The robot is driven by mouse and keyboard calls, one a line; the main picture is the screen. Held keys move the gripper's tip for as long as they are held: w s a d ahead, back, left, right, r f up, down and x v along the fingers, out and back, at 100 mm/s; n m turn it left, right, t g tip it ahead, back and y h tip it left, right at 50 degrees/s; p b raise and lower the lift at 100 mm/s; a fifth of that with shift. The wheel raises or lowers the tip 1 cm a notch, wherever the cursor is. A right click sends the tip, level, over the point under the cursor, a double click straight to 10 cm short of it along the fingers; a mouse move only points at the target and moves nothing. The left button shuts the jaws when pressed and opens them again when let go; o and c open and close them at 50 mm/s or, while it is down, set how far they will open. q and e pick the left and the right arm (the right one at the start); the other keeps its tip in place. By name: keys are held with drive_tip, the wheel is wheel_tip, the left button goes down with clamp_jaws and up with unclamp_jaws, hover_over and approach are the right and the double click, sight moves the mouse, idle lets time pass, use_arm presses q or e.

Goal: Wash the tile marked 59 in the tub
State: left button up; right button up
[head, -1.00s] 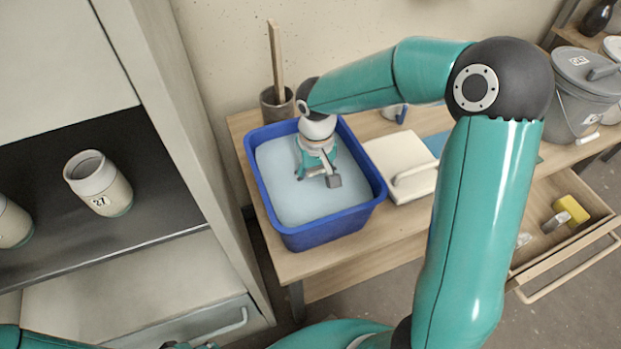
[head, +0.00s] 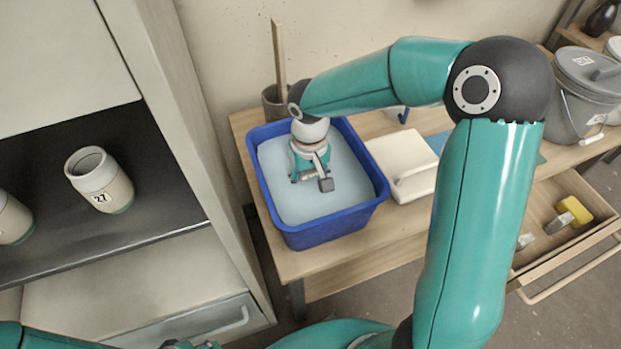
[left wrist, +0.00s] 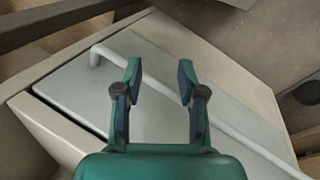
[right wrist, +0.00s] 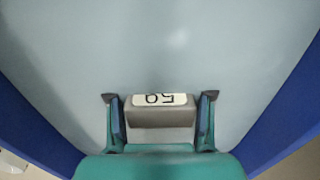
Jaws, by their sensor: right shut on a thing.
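The blue tub (head: 330,232) stands on the wooden table and holds pale, cloudy water (head: 345,190). My right gripper (head: 318,182) reaches down into the tub. In the right wrist view its fingers (right wrist: 160,108) are shut on a grey tile (right wrist: 160,117) with a white label reading 59, upside down there. I cannot tell how deep the tile sits in the water. My left gripper (left wrist: 158,85) is open and empty in the left wrist view, in front of a grey drawer front with a bar handle.
A cream lidded box (head: 403,160) sits right of the tub, and a pot (head: 275,100) with a wooden stick behind it. Jars (head: 100,182) stand on the left shelf. A grey bucket (head: 580,90) and an open drawer (head: 540,255) with a yellow sponge (head: 573,210) are at right.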

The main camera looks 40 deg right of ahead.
drive_tip(key=shift+d, duration=1.1)
drive_tip(key=shift+a, duration=0.1)
drive_tip(key=shift+a, duration=1.1)
drive_tip(key=shift+d, duration=0.15)
drive_tip(key=shift+d, duration=1.05)
drive_tip(key=shift+r+p, duration=2.9)
drive_tip(key=shift+r, duration=0.9)
